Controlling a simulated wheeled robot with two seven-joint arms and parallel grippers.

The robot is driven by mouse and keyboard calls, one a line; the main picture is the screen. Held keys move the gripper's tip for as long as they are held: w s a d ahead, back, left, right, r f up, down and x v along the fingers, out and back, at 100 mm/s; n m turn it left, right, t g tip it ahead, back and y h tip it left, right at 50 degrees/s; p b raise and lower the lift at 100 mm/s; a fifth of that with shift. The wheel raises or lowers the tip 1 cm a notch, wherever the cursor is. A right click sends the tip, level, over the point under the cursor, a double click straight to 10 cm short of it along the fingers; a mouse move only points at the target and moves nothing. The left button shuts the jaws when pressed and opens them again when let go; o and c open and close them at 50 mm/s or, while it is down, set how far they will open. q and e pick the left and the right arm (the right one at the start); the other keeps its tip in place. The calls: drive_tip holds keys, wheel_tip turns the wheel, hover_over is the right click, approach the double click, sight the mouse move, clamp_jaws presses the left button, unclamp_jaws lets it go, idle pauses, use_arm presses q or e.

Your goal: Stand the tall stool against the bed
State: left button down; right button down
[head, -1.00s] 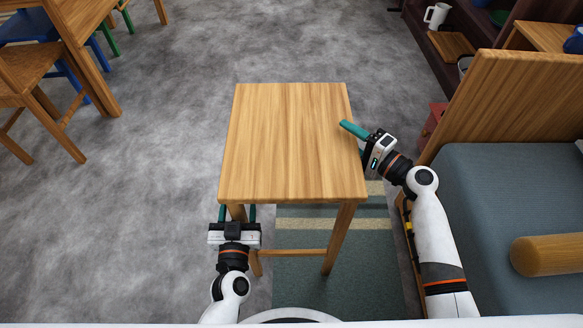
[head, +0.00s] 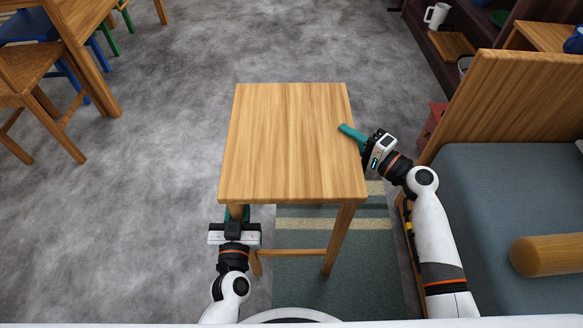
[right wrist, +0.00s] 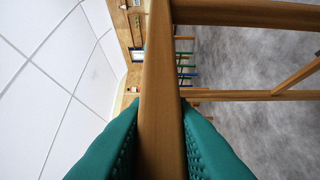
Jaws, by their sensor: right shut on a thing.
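The tall stool (head: 290,140) stands upright in the middle of the head view, with a square wooden seat and wooden legs. My right gripper (head: 355,140) is shut on the right edge of its seat, one teal finger lying over the top. In the right wrist view the seat's edge (right wrist: 160,90) runs between both teal fingers (right wrist: 160,140). My left gripper (head: 237,213) is at the near left leg, its fingers closed around it just below the seat. The bed (head: 490,200), with a blue-grey mattress and wooden headboard, is at the right, apart from the stool.
A striped green rug (head: 320,285) lies under the near part of the stool, towards the bed. A wooden chair (head: 35,85) and table (head: 85,50) stand at the upper left. Dark shelves (head: 450,75) stand at the upper right. Grey floor left of the stool is clear.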

idle(0.8)
drive_tip(key=shift+w+r+p, duration=0.15)
drive_tip(key=shift+r+p, duration=0.45)
drive_tip(key=shift+r, duration=0.05)
wheel_tip(320, 180, up, 4)
drive_tip(key=p, duration=0.4)
drive_tip(key=shift+r, duration=0.1)
drive_tip(key=shift+d, duration=0.15)
idle(0.4)
